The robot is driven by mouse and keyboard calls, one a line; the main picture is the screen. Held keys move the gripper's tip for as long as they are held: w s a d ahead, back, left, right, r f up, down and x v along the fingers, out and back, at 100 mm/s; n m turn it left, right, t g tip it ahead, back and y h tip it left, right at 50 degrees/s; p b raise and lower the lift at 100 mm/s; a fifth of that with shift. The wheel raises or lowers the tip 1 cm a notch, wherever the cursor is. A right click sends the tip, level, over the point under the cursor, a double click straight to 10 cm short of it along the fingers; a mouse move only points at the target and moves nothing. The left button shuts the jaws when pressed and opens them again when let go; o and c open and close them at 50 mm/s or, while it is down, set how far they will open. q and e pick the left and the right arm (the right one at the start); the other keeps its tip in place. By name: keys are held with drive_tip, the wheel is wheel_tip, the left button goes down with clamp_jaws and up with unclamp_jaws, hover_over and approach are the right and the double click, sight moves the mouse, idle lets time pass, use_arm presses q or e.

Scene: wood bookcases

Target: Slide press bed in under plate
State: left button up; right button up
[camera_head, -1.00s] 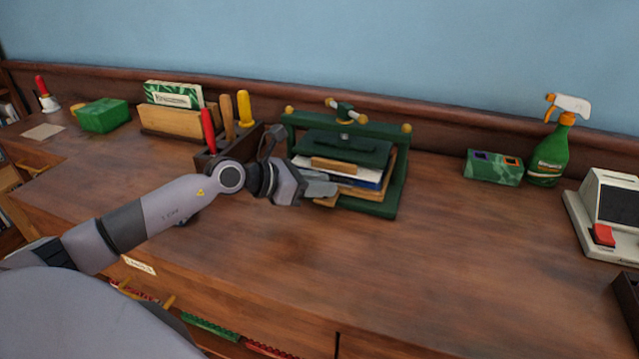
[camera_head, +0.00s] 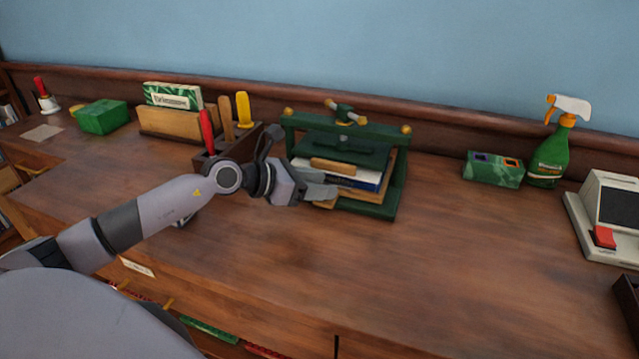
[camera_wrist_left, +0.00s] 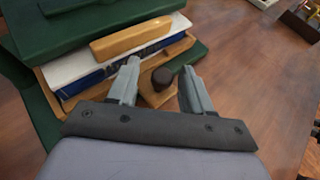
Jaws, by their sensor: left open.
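The green press (camera_head: 345,125) stands on the wooden desk, with its screw handle (camera_head: 343,113) on top. Its green plate (camera_head: 345,150) is above a book (camera_head: 358,182) with white top and blue edge. The book lies on the wooden bed (camera_head: 389,172), which juts out at the front left. In the left wrist view, the bed's front tab (camera_wrist_left: 152,96) carries a dark knob (camera_wrist_left: 163,78). My left gripper (camera_wrist_left: 160,68) is open, its fingers on either side of the knob; contact cannot be told. It also shows in the head view (camera_head: 326,187). My right gripper is out of view.
A wooden bar (camera_head: 333,165) lies above the book's front. A tool holder (camera_head: 213,158) with upright handles stands close left of the press. A green box (camera_head: 492,168), spray bottle (camera_head: 549,155) and white machine (camera_head: 608,222) are at right.

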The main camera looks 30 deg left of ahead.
use_arm(q)
drive_tip(key=v, duration=0.5)
drive_tip(key=shift+s+a+r+b, duration=0.3)
drive_tip(key=shift+s+a, duration=0.05)
drive_tip(key=shift+s, duration=0.15)
drive_tip(key=shift+s+r, duration=0.1)
